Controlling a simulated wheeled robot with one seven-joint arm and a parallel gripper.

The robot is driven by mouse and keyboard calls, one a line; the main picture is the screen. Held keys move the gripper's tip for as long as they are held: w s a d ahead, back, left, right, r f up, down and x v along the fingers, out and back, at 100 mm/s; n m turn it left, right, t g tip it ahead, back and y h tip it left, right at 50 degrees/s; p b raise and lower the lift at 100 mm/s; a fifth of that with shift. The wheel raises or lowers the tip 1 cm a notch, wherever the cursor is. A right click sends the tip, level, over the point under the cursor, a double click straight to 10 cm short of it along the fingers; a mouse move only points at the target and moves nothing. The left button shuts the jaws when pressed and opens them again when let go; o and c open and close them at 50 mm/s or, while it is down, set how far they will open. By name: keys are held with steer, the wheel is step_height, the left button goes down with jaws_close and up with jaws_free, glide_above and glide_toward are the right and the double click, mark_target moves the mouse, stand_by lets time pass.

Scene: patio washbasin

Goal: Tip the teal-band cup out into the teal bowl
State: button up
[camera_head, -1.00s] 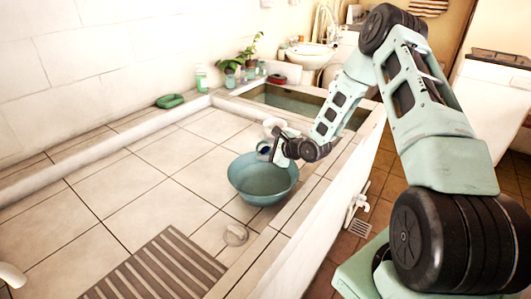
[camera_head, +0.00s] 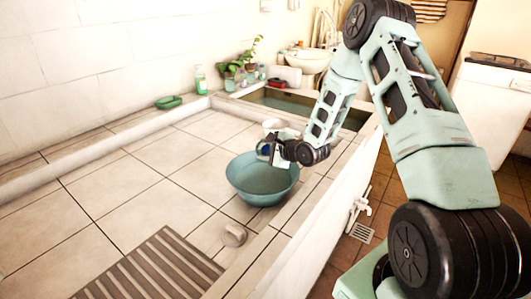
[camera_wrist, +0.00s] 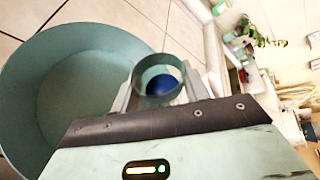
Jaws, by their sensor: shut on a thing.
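The teal bowl (camera_head: 258,195) stands upright on the tiled counter; it fills the left of the wrist view (camera_wrist: 70,75). My gripper (camera_head: 272,152) is at the bowl's far right rim, over its edge. It is shut on the teal-band cup (camera_wrist: 160,57), which shows a teal-grey rim between the fingers in the wrist view. A blue ball (camera_wrist: 161,85) lies inside the cup. In the head view the cup (camera_head: 263,147) is small and partly covered by the gripper, so its exact tilt is hard to tell. The visible inside of the bowl looks empty.
A white cup (camera_head: 271,124) stands just behind my gripper. A small round item (camera_head: 234,236) and a slatted mat (camera_head: 160,266) lie nearer the front. A water basin (camera_head: 300,103), plants (camera_head: 240,68) and a green soap dish (camera_head: 168,103) are farther back. The left tiles are clear.

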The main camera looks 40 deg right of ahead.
steer(key=shift+d+f+n+t+h+b, duration=0.1)
steer(key=shift+f+n+t+h+b, duration=0.7)
steer(key=shift+b, duration=1.6)
steer(key=shift+f+n+t+h+b, duration=0.25)
steer(key=shift+n+b, duration=0.75)
steer(key=shift+b, duration=0.9)
steer(key=shift+f+n+t+h+b, duration=0.1)
steer(key=shift+n+t+h+b, duration=0.2)
steer(key=shift+n+b, duration=1.15)
steer(key=shift+r+n+t+h+b, duration=0.15)
steer(key=shift+n+t+b, duration=0.3)
steer(key=shift+b, duration=1)
steer(key=shift+r+n+t+h+b, duration=0.15)
steer(key=shift+n+b, duration=0.35)
steer(key=shift+b, duration=0.95)
steer(key=shift+t+b, duration=0.25)
steer(key=shift+b, duration=0.05)
steer(key=shift+r, duration=0.1)
